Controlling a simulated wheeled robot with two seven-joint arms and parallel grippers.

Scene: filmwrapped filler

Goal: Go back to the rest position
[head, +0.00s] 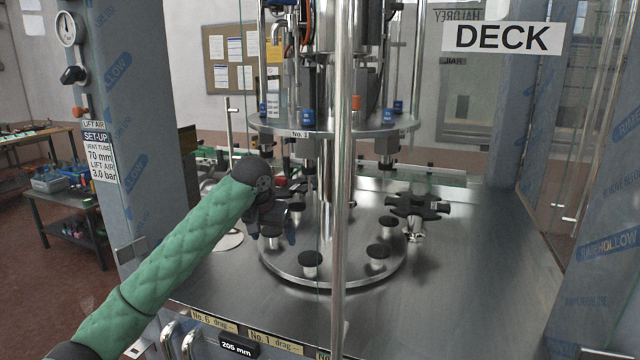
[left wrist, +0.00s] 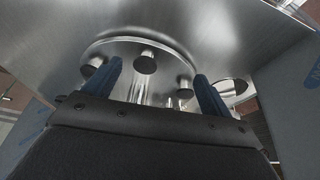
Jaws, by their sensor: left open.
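My left arm, in a green quilted sleeve, reaches in from the lower left of the head view. I cannot tell from these views whether the gripper touches anything. My right gripper is not in view.
A vertical steel post (head: 343,200) stands just right of the gripper. A black star wheel (head: 417,207) sits on the steel deck (head: 470,270) to the right. A blue-grey upright (head: 125,110) with a gauge stands left. The deck's right part is clear.

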